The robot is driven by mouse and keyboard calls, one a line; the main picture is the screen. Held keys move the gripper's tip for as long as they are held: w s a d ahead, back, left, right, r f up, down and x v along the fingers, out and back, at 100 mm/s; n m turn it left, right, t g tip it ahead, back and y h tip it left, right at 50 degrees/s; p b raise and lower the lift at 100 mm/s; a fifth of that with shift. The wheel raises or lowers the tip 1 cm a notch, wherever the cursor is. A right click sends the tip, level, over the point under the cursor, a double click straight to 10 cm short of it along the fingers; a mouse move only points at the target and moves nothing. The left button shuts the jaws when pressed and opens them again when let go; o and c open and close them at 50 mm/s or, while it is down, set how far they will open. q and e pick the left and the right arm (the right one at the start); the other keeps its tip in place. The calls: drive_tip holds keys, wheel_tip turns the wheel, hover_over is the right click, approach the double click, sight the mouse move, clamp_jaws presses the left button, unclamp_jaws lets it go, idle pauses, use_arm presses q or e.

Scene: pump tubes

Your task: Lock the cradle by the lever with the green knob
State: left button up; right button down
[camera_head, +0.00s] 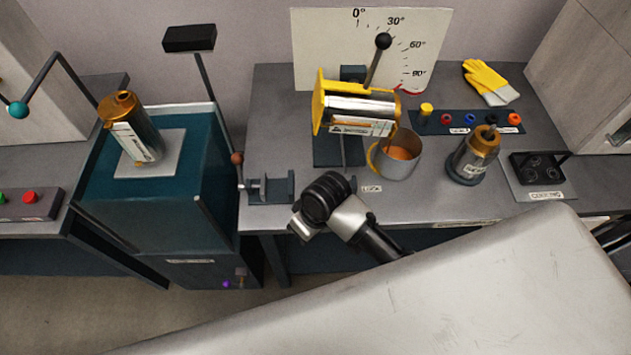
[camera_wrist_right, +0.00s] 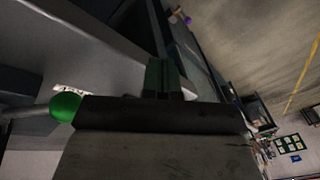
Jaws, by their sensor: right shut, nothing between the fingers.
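The green knob (camera_wrist_right: 65,106) shows in the right wrist view at the left, on the end of a grey rod. It is beside my right gripper's dark body, which partly hides it; I cannot tell if they touch. My right gripper (camera_wrist_right: 162,78) is shut and empty, its fingers together beyond the knob. In the head view the tilted cradle (camera_head: 322,104), yellow and silver, holds a cylinder before an angle board (camera_head: 340,45). My right wrist hides the green knob and my fingers there. My left gripper is not in view.
A cup (camera_head: 401,158) of orange liquid stands right of the cradle. Farther right are a copper-topped cylinder (camera_head: 470,160) and a black holder (camera_head: 540,168). A small grey bracket (camera_head: 272,189) sits on the bench left of my wrist. A teal press (camera_head: 190,190) stands left.

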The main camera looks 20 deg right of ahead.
drive_tip(key=shift+n+g+h, duration=0.3)
drive_tip(key=shift+n+g, duration=0.3)
drive_tip(key=shift+n, duration=0.2)
drive_tip(key=w+a+r, duration=0.1)
drive_tip(key=w, duration=0.1)
drive_tip(key=w+a+r, duration=0.1)
drive_tip(key=w+r, duration=0.1)
drive_tip(key=shift+a, duration=0.2)
drive_tip(key=w+d+r+n+g+h, duration=0.1)
drive_tip(key=w+d+r+g+h, duration=0.2)
drive_tip(key=w+r, duration=0.75)
drive_tip(key=shift+t+h, duration=0.3)
drive_tip(key=shift+h, duration=0.5)
drive_tip(key=p+x, duration=0.1)
drive_tip(key=x, duration=0.8)
drive_tip(key=shift+s+f+p, duration=0.1)
drive_tip(key=shift+s+p, duration=0.15)
drive_tip(key=shift+p, duration=0.1)
drive_tip(key=shift+s+d+f+p, duration=0.2)
drive_tip(key=shift+s+d+p, duration=0.25)
drive_tip(key=shift+s+d, duration=0.15)
drive_tip(key=shift+s+d+f+p, duration=0.2)
drive_tip(key=shift+s+d+p, duration=0.2)
drive_tip(key=shift+s+d, duration=0.15)
drive_tip(key=shift+s+d+f, duration=0.2)
drive_tip(key=shift+s, duration=0.15)
drive_tip(key=shift+s+r+n+p, duration=0.15)
drive_tip(key=shift+n+p, duration=0.15)
drive_tip(key=shift+p, duration=0.25)
drive_tip(key=shift+s, duration=0.15)
